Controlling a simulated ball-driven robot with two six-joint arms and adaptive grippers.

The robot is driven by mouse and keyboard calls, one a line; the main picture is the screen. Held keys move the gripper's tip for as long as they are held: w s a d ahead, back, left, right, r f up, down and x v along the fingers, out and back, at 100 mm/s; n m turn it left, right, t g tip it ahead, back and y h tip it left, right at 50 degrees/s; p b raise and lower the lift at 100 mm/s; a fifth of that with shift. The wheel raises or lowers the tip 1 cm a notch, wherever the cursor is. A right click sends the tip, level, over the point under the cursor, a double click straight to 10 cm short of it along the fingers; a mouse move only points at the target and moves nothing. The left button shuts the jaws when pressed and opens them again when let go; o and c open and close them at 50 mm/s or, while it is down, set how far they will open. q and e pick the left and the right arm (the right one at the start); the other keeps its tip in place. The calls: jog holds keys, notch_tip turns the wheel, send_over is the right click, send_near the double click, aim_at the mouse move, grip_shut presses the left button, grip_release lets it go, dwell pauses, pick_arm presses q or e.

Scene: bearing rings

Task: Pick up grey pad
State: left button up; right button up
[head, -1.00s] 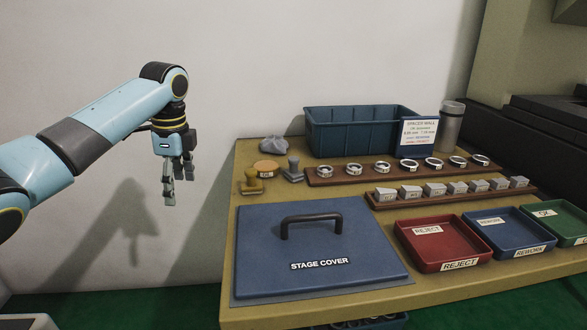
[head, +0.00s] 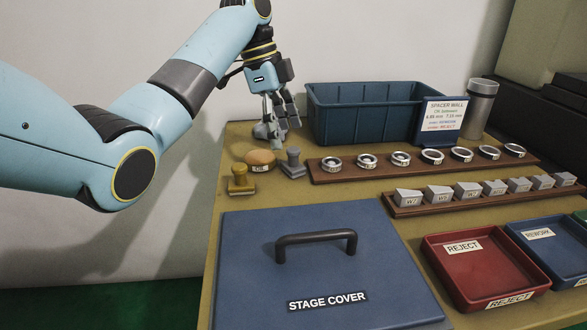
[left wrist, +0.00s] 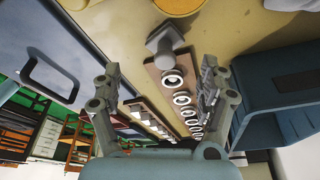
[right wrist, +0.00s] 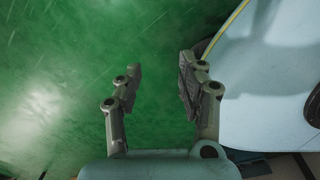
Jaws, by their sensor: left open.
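A small grey stamp-shaped piece with a knob and square base (head: 292,163) stands on the table left of the ring rack; it is the nearest match to the grey pad. It shows in the left wrist view (left wrist: 167,42), beyond the fingertips and roughly between them. My left gripper (head: 281,138) is open and empty, pointing down above the back left of the table, behind and above the grey piece. A grey crumpled lump (head: 262,131) is partly hidden behind its fingers. My right gripper (right wrist: 160,70) is open and empty over green floor.
A yellow stamp (head: 241,182) and an orange round piece (head: 260,158) stand close left of the grey piece. The ring rack (head: 430,171) is close on its right, the blue bin (head: 360,115) behind. The stage cover (head: 240,260) lies in front.

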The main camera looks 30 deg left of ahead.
aim_at(298, 150)
pick_arm(q)
jog(key=shift+x, duration=0.95)
jog(key=shift+w+d+f+b, duration=0.15)
jog(key=shift+f+b, duration=0.15)
jog(key=shift+f, duration=0.25)
jog(key=b+x, duration=0.1)
jog(key=x, duration=0.3)
jog(key=shift+b, duration=0.35)
jog(key=shift+f, duration=0.15)
jog(key=c, duration=1.2)
jog(key=shift+r+p, duration=0.3)
jog(key=shift+r, duration=0.35)
jog(key=r, duration=0.2)
jog(key=d+r+p, duration=0.1)
jog(key=r, duration=0.1)
jog(key=shift+w, duration=0.15)
jog(key=w+d+r+p, duration=0.1)
jog(key=d+r+p, duration=0.1)
jog(key=d+r, duration=0.4)
jog(key=d, duration=0.4)
jog(key=shift+w+d, duration=0.35)
pick_arm(e)
jog(key=shift+w+d+r, duration=0.1)
jog(key=shift+w+r, duration=0.6)
jog(key=shift+r, duration=0.05)
